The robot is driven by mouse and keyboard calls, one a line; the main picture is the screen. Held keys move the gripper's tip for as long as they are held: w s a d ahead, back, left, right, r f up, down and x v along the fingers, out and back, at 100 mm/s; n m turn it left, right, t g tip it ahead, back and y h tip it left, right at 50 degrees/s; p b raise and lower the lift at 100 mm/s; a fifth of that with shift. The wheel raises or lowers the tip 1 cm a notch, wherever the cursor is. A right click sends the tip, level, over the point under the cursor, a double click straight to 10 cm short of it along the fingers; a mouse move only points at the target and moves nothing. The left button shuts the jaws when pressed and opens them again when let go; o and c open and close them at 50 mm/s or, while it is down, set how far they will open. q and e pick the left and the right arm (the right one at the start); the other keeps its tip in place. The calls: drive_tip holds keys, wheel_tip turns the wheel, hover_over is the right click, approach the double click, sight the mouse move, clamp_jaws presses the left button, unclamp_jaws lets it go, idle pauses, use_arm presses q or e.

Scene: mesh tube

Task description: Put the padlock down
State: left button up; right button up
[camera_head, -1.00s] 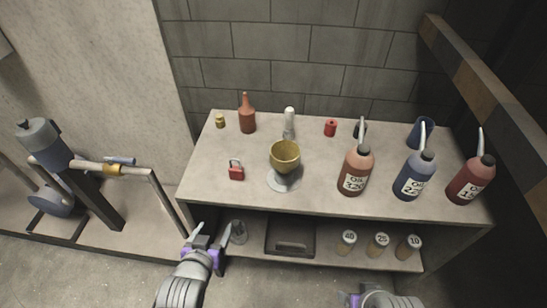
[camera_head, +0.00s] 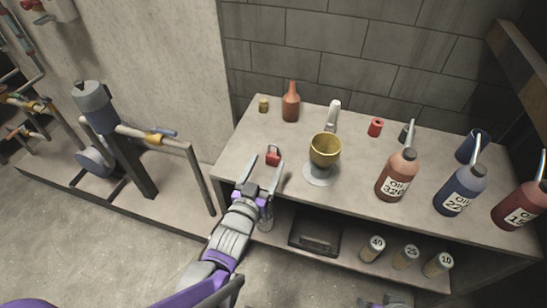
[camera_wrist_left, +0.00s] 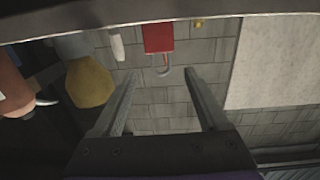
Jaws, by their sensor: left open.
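The red padlock (camera_head: 273,157) stands on the workbench top (camera_head: 300,192) near its front left edge, shackle up.
A yellow cup on a round base (camera_head: 325,149) stands right of the padlock. Behind are a brown bottle (camera_head: 290,105) and a small yellow item (camera_head: 264,105). Several oil bottles (camera_head: 397,176) stand to the right. A lower shelf holds a dark tray (camera_head: 314,236).

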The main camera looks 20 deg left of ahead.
sight(273, 150)
use_arm(q)
drive_tip(key=w, duration=0.4)
drive_tip(key=shift+b, duration=0.35)
clamp_jaws()
